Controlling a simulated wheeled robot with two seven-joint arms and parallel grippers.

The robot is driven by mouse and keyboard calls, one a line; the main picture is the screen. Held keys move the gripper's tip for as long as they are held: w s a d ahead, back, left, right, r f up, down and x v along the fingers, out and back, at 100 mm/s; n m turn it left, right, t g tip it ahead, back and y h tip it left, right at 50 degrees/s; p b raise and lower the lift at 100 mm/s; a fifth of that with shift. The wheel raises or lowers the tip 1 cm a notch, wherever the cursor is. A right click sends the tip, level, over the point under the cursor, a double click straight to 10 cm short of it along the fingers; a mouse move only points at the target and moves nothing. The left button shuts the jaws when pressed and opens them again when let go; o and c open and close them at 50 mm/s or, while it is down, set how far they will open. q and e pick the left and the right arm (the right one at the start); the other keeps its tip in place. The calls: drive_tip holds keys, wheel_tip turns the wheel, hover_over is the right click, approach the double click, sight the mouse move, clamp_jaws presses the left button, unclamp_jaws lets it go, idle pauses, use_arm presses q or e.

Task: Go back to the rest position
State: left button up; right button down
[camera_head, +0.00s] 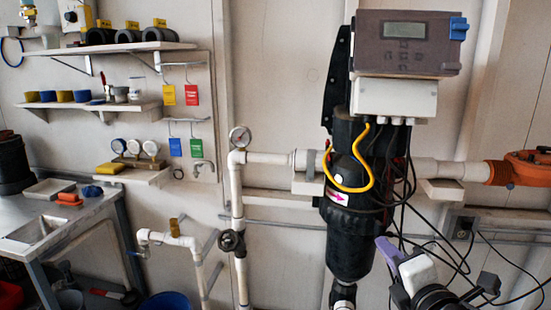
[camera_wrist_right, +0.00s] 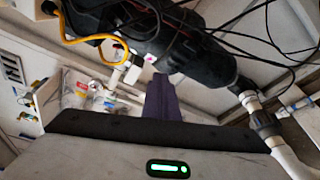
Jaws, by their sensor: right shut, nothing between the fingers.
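My right gripper (camera_head: 386,246) is at the lower right of the head view, just right of the lower part of the black UV reactor (camera_head: 352,240). Its purple fingers are shut with nothing between them. In the right wrist view the purple fingers (camera_wrist_right: 160,98) are together at the centre, with the black reactor body (camera_wrist_right: 190,62) beyond them. Whether they touch the reactor or its cables I cannot tell. My left gripper is in neither view.
Black cables (camera_head: 405,195) hang from the control box (camera_head: 395,97) close to my right gripper. White pipes (camera_head: 237,205) run along the wall. Shelves (camera_head: 120,48) and a steel sink bench (camera_head: 90,215) are at the left. An orange valve (camera_head: 520,168) is at the right.

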drive_tip(key=s+a+f+m+g, duration=0.15)
drive_tip(key=s+f+m, duration=0.25)
drive_tip(key=f, duration=0.4)
drive_tip(key=s+a+f+m+g+y, duration=0.1)
drive_tip(key=s+f+m+g, duration=0.2)
drive_tip(key=f, duration=0.5)
drive_tip(key=s+a+f+m, duration=0.2)
drive_tip(key=s+f+m, duration=0.25)
drive_tip(key=f, duration=0.35)
drive_tip(key=s+f+m+g, duration=0.1)
drive_tip(key=s+f+m, duration=0.4)
drive_tip(key=s, duration=0.4)
drive_tip(key=s+a+f+m+g, duration=0.1)
drive_tip(key=s+f+m, duration=0.3)
drive_tip(key=s+f, duration=0.4)
drive_tip(key=shift+s+a+m+g, duration=0.15)
drive_tip(key=shift+s+m+g, duration=0.2)
drive_tip(key=shift+g, duration=0.4)
